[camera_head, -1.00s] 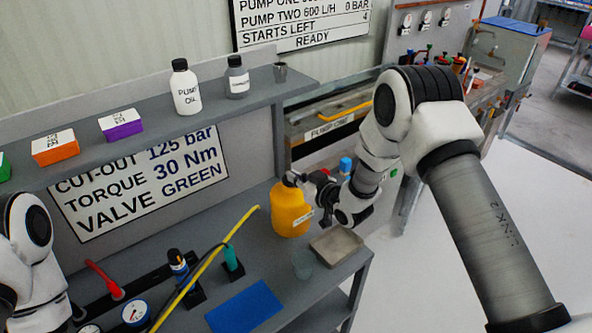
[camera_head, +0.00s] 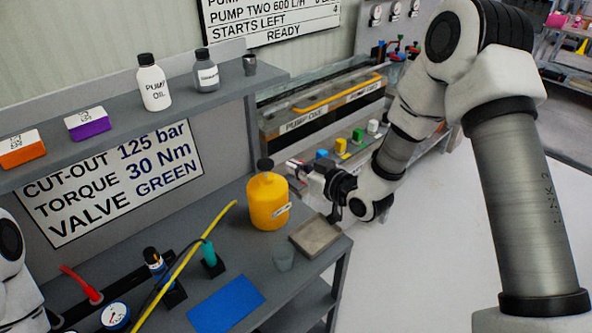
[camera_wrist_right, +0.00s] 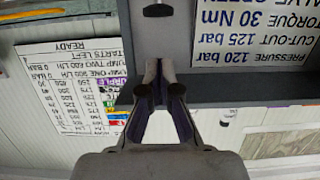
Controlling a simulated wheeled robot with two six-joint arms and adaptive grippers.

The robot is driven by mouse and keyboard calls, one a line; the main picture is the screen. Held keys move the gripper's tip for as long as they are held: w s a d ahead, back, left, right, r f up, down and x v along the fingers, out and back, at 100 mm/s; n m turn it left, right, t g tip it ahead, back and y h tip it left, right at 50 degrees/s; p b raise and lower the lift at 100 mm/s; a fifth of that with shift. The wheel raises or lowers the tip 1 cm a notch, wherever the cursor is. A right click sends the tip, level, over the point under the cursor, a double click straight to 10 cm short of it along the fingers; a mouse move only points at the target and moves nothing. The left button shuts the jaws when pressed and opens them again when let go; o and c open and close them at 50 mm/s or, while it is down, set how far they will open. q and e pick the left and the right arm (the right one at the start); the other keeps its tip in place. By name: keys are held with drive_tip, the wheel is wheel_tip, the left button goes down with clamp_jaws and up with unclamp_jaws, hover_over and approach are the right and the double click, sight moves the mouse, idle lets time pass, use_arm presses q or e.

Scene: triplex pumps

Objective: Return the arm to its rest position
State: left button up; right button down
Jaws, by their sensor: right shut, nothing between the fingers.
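My right arm (camera_head: 525,190) reaches in from the right. My right gripper (camera_head: 298,166) is shut and empty, held in the air to the right of the yellow jug (camera_head: 268,203), apart from it. In the right wrist view its fingers (camera_wrist_right: 160,70) come together with nothing between them. Part of my left arm (camera_head: 12,260) shows at the left edge; its gripper is out of view.
A shelf above holds a pump oil bottle (camera_head: 154,84) and a grey bottle (camera_head: 206,72). Open floor (camera_head: 430,260) lies right of the bench.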

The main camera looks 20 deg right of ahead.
drive_tip(key=shift+w+f, duration=0.1)
drive_tip(key=shift+w, duration=0.05)
idle(0.4)
drive_tip(key=s+f+g+h, duration=0.1)
drive_tip(key=s+f+g, duration=0.1)
drive_tip(key=s+f, duration=0.2)
drive_tip(key=s+f+m+g, duration=0.1)
drive_tip(key=s+f+g, duration=0.1)
drive_tip(key=f, duration=0.6)
drive_tip(key=s+f+m+g+h, duration=0.1)
drive_tip(key=s+f, duration=0.4)
drive_tip(key=shift+s+a+f+g+h, duration=0.15)
drive_tip(key=shift+s+f+g+h, duration=0.15)
drive_tip(key=shift+s+f+g, duration=0.1)
drive_tip(key=s+f+m+g+h, duration=0.1)
drive_tip(key=s+f+g, duration=0.3)
drive_tip(key=s, duration=0.8)
drive_tip(key=s+d+f+m+g+h, duration=0.1)
drive_tip(key=s+f+g, duration=0.3)
drive_tip(key=s+f, duration=0.3)
drive_tip(key=s, duration=0.5)
drive_tip(key=shift+s+d+f+h, duration=0.2)
drive_tip(key=shift+d+f+h, duration=0.1)
drive_tip(key=shift+f, duration=0.1)
